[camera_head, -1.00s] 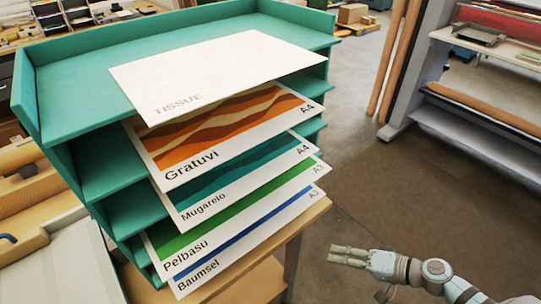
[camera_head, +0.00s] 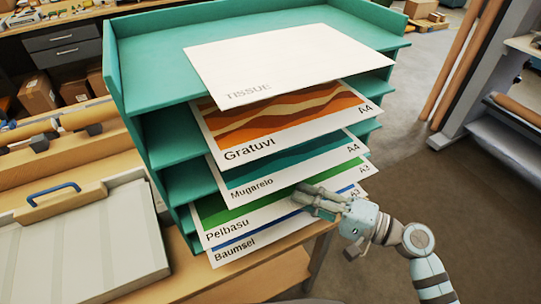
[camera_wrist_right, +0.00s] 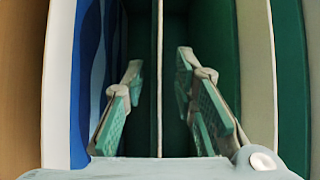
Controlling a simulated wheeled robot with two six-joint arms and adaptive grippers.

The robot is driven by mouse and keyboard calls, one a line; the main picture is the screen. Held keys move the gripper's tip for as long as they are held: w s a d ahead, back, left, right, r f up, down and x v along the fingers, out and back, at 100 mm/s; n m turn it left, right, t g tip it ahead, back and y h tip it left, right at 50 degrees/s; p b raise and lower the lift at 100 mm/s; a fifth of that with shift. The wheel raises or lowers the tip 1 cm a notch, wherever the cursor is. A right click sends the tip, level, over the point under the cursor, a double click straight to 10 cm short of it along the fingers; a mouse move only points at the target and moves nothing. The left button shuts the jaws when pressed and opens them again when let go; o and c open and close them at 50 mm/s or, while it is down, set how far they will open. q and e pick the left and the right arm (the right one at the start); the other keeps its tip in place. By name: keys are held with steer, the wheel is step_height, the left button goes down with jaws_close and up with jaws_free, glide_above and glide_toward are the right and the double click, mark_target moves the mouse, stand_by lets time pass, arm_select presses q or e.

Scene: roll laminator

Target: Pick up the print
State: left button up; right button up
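Several prints stick out from a green shelf rack. The Gratuvi print (camera_head: 285,122) is orange, the Mugareio print (camera_head: 275,172) teal, the Pelbasu print (camera_head: 250,210) green and the Baumsel print (camera_head: 245,248) blue at the bottom. A white TISSUE sheet (camera_head: 280,65) lies on top. My right gripper (camera_head: 303,197) is at the front edge of the Pelbasu print and covers part of it. In the right wrist view its two fingers (camera_wrist_right: 157,95) are apart, with a thin pale sheet edge (camera_wrist_right: 157,60) between them. The blue print (camera_wrist_right: 93,85) shows left of them. My left gripper is out of view.
The green rack (camera_head: 160,75) stands on a wooden table (camera_head: 275,278), its shelf boards close above and below the prints. A pale flat board with a blue handle (camera_head: 55,193) lies at the left. Open floor (camera_head: 480,200) lies to the right.

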steer(key=shift+x, duration=0.85)
steer(key=shift+d, duration=0.1)
jaws_close()
